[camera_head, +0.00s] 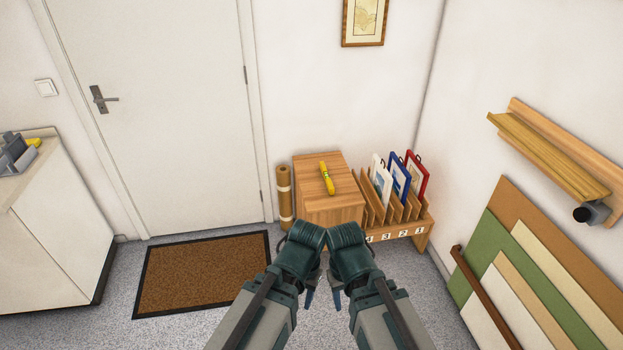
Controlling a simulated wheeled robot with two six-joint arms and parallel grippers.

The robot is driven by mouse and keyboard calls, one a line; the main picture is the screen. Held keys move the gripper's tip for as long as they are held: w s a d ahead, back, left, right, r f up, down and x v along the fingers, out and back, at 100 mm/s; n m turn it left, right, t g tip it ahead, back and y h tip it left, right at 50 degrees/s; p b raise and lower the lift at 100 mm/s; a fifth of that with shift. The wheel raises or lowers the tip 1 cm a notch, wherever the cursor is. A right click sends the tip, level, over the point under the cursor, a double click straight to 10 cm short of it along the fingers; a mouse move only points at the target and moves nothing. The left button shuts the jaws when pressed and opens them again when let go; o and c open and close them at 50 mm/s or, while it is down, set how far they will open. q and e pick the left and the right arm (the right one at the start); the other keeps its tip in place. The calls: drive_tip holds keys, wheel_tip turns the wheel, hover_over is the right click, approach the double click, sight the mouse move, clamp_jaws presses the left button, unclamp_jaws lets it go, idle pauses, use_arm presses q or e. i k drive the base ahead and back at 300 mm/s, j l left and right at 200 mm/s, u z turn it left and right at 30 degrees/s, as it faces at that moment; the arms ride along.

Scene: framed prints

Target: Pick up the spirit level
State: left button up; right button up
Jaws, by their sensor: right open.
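A yellow spirit level (327,178) lies on top of a small wooden cabinet (308,174) against the back wall. Nothing touches it but the cabinet top. My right gripper (337,296) hangs low in front of the cabinet, well short of the level. It is open and empty, partly hidden behind my own arm. My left gripper (310,297) is close beside it, mostly hidden by its arm, so its jaws cannot be read.
A wooden rack (401,211) with several slots and framed prints stands right of the cabinet. A brown roll (284,197) stands at its left. A doormat (203,273) lies before the door. Coloured boards (540,265) lean on the right wall under a wooden shelf (550,150).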

sight(328, 181)
drive_tip(key=i+z, duration=0.15)
drive_tip(key=z, duration=0.45)
drive_tip(key=i+j+z, duration=0.35)
drive_tip(key=j, duration=0.2)
drive_tip(key=i+j+z, duration=0.2)
drive_tip(key=j, duration=0.15)
drive_tip(key=i+j, duration=0.15)
drive_tip(key=j, duration=0.15)
drive_tip(key=i+j, duration=0.2)
drive_tip(key=j, duration=0.15)
drive_tip(key=i+j, duration=0.15)
drive_tip(key=j, duration=0.15)
drive_tip(key=z, duration=0.05)
